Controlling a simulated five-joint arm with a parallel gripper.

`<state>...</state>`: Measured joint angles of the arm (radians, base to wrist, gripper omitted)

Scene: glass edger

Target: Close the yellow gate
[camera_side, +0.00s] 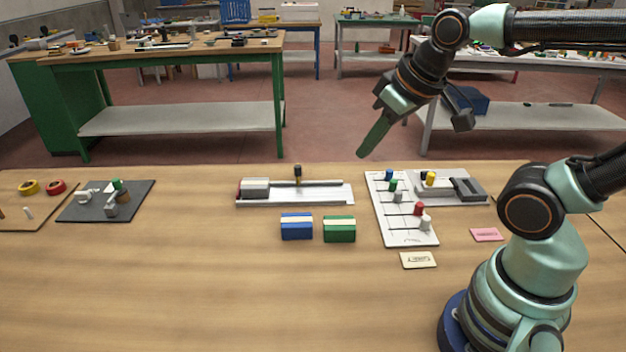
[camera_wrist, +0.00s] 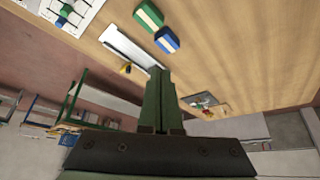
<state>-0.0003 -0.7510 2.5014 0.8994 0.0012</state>
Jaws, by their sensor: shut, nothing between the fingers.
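My gripper (camera_side: 375,140) is in the air above and behind the table, with its green fingers shut and empty, pointing down and to the left. In the wrist view the fingers (camera_wrist: 160,75) are together and touch nothing. A small yellow upright piece (camera_side: 430,178) stands on a grey fixture at the back right of the table, below and to the right of the fingertips. A white rail fixture (camera_side: 320,197) at the back middle carries a dark post with a yellowish part (camera_side: 297,175). I cannot tell which piece is the gate, or its position.
A blue block (camera_side: 297,226) and a green block (camera_side: 339,229) sit in front of the rail. A white board (camera_side: 402,232) with several coloured pegs lies to their right. A dark mat (camera_side: 75,209) with small parts is at left.

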